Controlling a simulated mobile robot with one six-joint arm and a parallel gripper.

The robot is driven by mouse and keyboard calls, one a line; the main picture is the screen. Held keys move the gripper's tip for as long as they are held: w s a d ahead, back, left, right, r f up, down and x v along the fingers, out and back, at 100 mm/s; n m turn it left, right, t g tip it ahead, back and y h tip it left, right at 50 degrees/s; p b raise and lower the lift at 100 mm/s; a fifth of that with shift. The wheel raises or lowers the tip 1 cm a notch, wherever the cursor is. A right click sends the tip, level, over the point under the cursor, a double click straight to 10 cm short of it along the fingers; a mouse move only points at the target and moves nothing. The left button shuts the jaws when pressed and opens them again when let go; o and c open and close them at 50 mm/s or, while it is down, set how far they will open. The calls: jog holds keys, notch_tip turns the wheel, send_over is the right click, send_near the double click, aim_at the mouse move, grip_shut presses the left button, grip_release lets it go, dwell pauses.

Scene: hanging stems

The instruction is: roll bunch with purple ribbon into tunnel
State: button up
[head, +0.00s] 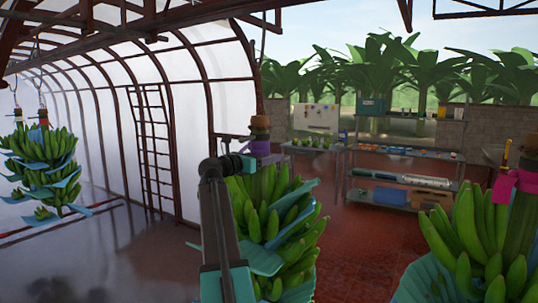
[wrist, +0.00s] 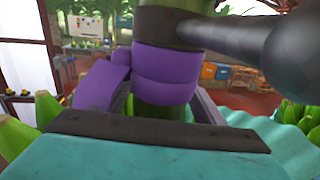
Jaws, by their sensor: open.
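The bunch with purple ribbon (head: 262,215) hangs in the middle of the head view, green bananas with blue sheets between the hands. Its purple ribbon (head: 259,147) wraps the stem near the top; the ribbon fills the middle of the wrist view (wrist: 165,75). My gripper (head: 246,160) is open at the stem, level with the ribbon. In the wrist view a teal finger with a dark pad lies in front of the stem; the far side is hidden, so contact is unclear. The tunnel (head: 100,115), arched ribs with white sheeting, stands at the left.
Another bunch (head: 40,165) with a red ribbon hangs at far left. A bunch with pink ribbon (head: 485,235) hangs close at the right. A ladder (head: 150,150) stands by the tunnel wall. A shelf rack (head: 405,180) stands behind. Floor between the left and middle bunches is clear.

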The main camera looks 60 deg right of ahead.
jog(key=shift+s+d, duration=0.1)
jog(key=shift+d, duration=0.35)
jog(key=c, duration=1.5)
